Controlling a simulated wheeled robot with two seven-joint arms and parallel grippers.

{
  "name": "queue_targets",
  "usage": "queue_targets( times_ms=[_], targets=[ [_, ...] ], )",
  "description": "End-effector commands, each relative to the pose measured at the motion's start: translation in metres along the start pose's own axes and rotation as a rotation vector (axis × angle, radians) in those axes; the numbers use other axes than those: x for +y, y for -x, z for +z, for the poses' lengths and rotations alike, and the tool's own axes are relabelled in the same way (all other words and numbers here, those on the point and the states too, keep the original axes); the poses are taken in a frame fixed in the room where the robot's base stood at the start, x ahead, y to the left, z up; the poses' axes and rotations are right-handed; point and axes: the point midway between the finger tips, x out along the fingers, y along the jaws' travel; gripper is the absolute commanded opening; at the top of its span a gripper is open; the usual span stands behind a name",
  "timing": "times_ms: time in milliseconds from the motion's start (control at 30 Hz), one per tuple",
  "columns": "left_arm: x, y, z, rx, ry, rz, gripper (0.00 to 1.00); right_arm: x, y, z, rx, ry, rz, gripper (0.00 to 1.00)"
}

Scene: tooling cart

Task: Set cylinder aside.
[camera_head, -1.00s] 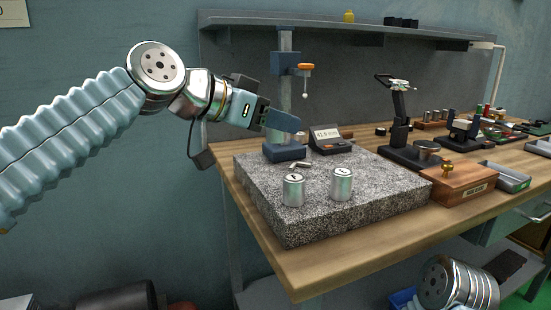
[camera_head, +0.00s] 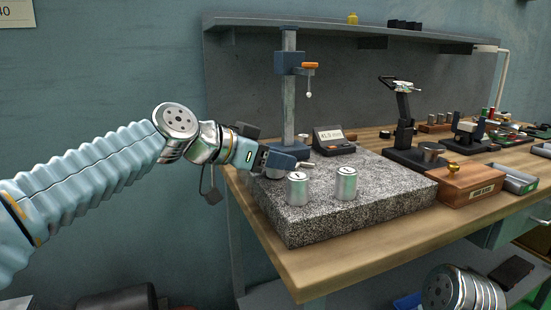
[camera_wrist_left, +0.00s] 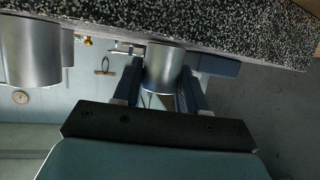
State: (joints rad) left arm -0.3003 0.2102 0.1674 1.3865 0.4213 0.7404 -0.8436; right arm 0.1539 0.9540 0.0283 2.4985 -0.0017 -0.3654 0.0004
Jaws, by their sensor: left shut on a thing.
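My left gripper (camera_head: 280,161) is low over the back left of the speckled granite plate (camera_head: 330,222), in front of the blue stand. In the left wrist view, its two fingers (camera_wrist_left: 163,92) are shut on a smooth silver cylinder (camera_wrist_left: 164,68). The head view mostly hides this held cylinder behind the gripper. I cannot tell whether it touches the plate. Two other silver cylinders, the left one (camera_head: 298,189) and the right one (camera_head: 346,184), stand upright on the plate with marked tops. One standing cylinder shows large in the left wrist view (camera_wrist_left: 30,55). My right gripper is not in view.
The blue measuring stand (camera_head: 288,100) rises just behind the gripper. A wooden box (camera_head: 468,184) and a grey tray (camera_head: 513,180) stand to the right. The plate's front and right areas are bare.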

Motion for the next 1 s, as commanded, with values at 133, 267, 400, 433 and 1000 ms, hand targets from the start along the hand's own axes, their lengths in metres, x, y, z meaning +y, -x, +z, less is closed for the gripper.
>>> queue_targets(
  times_ms=[133,267,400,433,1000],
  targets=[
    [0.0,-0.001,0.002,0.0,0.0,0.0,0.51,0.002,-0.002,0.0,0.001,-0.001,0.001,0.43],
    [0.0,-0.001,0.002,0.0,0.0,0.0,0.67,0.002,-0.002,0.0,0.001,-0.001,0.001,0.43],
    [0.0,-0.001,0.002,-0.001,0.0,0.0,0.67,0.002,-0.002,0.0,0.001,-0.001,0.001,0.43],
    [0.0,-0.001,0.002,0.0,0.0,0.0,0.67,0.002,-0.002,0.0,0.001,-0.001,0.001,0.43],
    [-0.001,0.085,0.0,0.002,-0.001,-0.003,0.67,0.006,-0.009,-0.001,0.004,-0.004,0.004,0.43]
  ],
)
